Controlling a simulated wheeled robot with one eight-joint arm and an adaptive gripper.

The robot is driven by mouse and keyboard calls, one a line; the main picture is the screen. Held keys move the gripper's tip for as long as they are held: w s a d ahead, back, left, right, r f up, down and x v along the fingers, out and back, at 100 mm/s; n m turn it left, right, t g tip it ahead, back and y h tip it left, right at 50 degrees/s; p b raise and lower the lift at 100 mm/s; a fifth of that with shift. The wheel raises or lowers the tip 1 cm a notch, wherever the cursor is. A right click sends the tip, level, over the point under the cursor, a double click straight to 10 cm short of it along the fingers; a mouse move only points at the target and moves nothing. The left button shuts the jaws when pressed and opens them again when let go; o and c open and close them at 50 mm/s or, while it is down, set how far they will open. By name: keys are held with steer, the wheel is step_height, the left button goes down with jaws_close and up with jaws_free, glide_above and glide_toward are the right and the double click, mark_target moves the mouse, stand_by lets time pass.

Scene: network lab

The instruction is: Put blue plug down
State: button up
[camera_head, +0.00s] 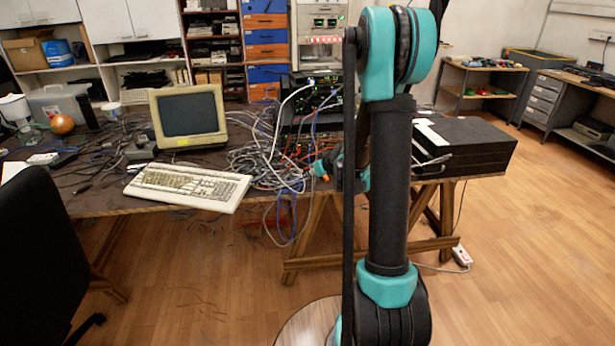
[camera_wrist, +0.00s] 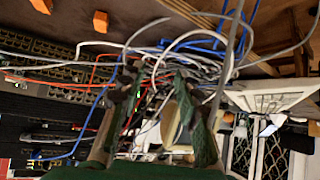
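My gripper (camera_wrist: 157,82) shows from behind in the wrist view, its two dark green fingers standing apart with a gap between them. Cables and a cream shape show through the gap; I can make out no plug held there. In the camera_head view my gripper (camera_head: 316,170) is at the right of the cable heap, low over the table, partly hidden by my arm. Blue cables (camera_wrist: 205,44) run past the fingertips in the wrist view, and another blue cable (camera_wrist: 72,152) curves at the lower left. I cannot pick out the blue plug itself.
A tangle of grey and white cables (camera_head: 268,160) covers the table between the keyboard (camera_head: 188,186) and the rack equipment (camera_head: 318,122). An old monitor (camera_head: 190,116) stands behind the keyboard. A black box (camera_head: 465,146) is at the right table end. Some cables hang over the front edge.

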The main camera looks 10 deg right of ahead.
steer(key=s+d+m+g+h, duration=0.1)
steer(key=s+m+g+h, duration=0.2)
steer(key=s, duration=3.2)
steer(key=shift+d+f+m+g+h, duration=0.4)
steer(key=shift+m+g, duration=0.3)
steer(key=shift+g, duration=0.3)
steer(key=shift+w+a+r, duration=0.1)
